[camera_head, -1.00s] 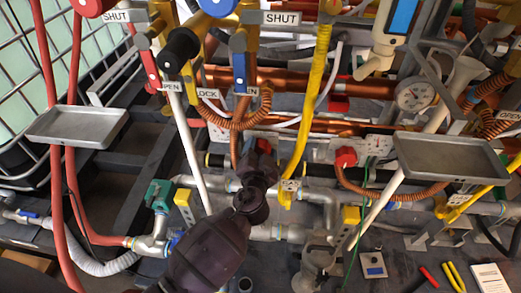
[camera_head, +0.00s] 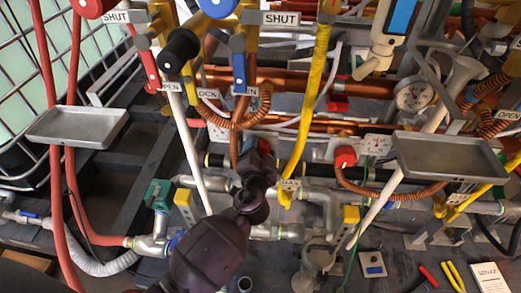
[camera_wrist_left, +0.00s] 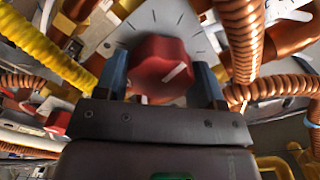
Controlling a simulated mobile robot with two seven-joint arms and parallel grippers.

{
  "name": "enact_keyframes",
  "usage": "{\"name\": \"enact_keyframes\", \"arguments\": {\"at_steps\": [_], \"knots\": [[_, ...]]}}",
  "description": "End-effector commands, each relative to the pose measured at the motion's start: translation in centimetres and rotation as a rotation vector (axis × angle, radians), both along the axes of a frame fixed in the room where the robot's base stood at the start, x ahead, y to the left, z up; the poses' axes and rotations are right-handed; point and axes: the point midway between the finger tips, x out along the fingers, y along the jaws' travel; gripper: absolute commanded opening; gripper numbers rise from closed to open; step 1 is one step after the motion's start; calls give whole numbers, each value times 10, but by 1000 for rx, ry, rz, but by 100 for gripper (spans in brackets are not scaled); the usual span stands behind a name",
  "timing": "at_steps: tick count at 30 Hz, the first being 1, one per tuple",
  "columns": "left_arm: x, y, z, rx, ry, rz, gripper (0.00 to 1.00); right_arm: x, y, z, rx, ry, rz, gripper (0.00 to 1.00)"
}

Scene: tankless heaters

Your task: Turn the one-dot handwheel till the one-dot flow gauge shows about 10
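A red handwheel (camera_wrist_left: 162,70) with a white mark fills the middle of the left wrist view, in front of a pale dial plate (camera_wrist_left: 165,22) with dark ticks. My left gripper (camera_wrist_left: 161,75) has one finger at each side of it; whether both fingers press on it is unclear. In the head view my left gripper (camera_head: 258,165) covers most of that handwheel (camera_head: 263,147). Another red handwheel (camera_head: 345,157) sits beside a small white panel (camera_head: 377,144). My right gripper is out of view.
Copper pipes, a yellow hose (camera_head: 312,100) and coiled copper tubes (camera_wrist_left: 243,45) crowd closely around the gripper. Grey trays stand at left (camera_head: 78,126) and right (camera_head: 450,158). Pliers (camera_head: 454,277) and a booklet (camera_head: 490,278) lie at the lower right.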

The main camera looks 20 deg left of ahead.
Motion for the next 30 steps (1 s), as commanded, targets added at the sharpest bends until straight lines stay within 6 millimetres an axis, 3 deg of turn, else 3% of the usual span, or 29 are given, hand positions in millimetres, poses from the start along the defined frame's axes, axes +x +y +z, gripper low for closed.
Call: {"name": "enact_keyframes", "arguments": {"at_steps": [10, 14, 30], "knots": [[-1, 0, 0, -1, 0, 0, 71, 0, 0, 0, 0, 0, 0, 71], [-10, -3, -1, -2, 2, -1, 71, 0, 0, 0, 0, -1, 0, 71], [-93, -26, -1, -1, 1, 0, 71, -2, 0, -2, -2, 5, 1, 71]]}}
